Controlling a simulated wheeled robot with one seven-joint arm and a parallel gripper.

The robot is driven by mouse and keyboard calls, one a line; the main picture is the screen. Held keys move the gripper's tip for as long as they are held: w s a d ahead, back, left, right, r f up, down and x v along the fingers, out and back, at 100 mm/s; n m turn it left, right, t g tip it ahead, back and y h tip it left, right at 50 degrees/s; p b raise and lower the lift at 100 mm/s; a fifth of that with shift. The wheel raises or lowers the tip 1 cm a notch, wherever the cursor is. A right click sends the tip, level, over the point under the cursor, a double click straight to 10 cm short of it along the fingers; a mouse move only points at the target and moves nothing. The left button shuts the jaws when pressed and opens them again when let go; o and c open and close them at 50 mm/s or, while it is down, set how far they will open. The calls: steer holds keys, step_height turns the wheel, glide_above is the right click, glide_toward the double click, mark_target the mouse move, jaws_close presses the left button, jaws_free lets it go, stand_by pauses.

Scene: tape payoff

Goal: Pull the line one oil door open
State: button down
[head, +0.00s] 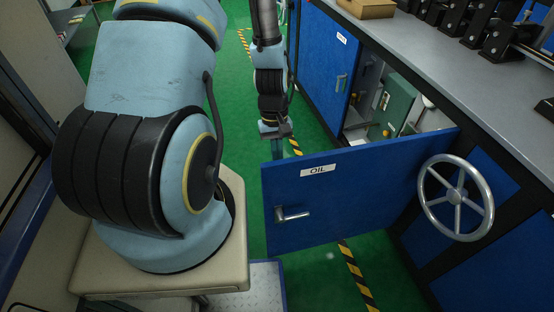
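The blue door labelled OIL (350,195) stands swung out from the blue cabinet, at a wide angle to its front. Its metal lever handle (292,214) is near its free left edge, on the face toward me. My gripper (277,149) points down at the top left corner of this door, on its far side. The fingertips are partly hidden by the door, and I cannot tell whether they touch it. The finger gap is too small to make out. The cabinet's interior is visible behind the door, with a green box (397,108) inside.
Another blue door (323,60) with a label and handle is farther along the cabinet. A metal handwheel (456,198) sticks out at the right. The grey worktop (450,60) carries black fixtures and a cardboard box (367,8). Green floor (240,105) with striped tape is clear left of the door.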

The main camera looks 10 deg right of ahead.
steer(key=b+v, duration=0.1)
steer(key=v, duration=0.9)
steer(key=shift+r, duration=0.4)
